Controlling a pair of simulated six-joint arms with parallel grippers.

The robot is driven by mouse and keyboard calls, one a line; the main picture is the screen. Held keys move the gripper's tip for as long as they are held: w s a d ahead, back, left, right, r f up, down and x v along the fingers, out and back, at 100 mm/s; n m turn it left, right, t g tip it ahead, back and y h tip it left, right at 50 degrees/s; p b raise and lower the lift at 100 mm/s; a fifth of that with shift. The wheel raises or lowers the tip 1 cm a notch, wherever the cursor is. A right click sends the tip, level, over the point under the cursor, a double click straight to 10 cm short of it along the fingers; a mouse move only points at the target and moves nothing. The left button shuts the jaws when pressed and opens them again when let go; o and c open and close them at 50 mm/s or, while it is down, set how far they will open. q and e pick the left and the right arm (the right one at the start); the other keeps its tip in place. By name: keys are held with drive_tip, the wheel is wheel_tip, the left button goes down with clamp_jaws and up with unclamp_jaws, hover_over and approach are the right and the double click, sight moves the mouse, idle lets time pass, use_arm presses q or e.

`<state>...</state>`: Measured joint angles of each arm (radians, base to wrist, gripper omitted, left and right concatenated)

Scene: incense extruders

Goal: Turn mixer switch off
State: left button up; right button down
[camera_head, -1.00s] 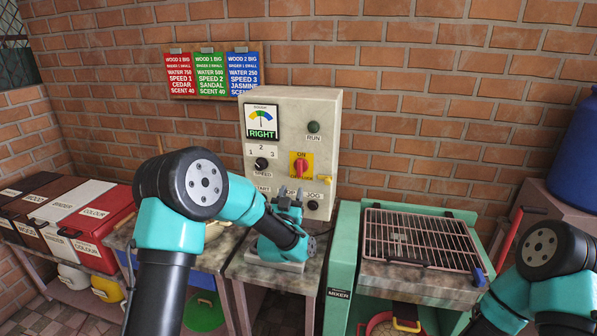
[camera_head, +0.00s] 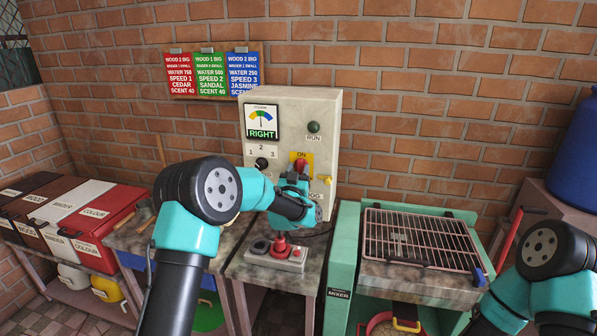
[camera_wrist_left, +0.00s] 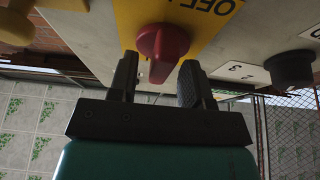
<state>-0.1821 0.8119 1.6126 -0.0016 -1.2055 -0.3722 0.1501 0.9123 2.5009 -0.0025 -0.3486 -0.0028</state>
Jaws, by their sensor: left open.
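In the left wrist view the red knob (camera_wrist_left: 163,50) sits between the two dark fingers of my left gripper (camera_wrist_left: 160,80). The fingers are open, with a gap at each side of the knob. In the head view my left gripper (camera_head: 297,180) is just in front of the switch and hides its lower part. My right arm shows at the lower right, but its gripper is out of view.
A small pedestal with a red button (camera_head: 280,245) stands on the bench below the gripper. A green mixer with a metal grate (camera_head: 420,240) is to the right. A black speed knob (camera_head: 261,164) and a yellow lever (camera_head: 325,180) flank the switch.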

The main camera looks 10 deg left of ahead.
use_arm(q)
drive_tip(key=shift+c, duration=0.4)
clamp_jaws()
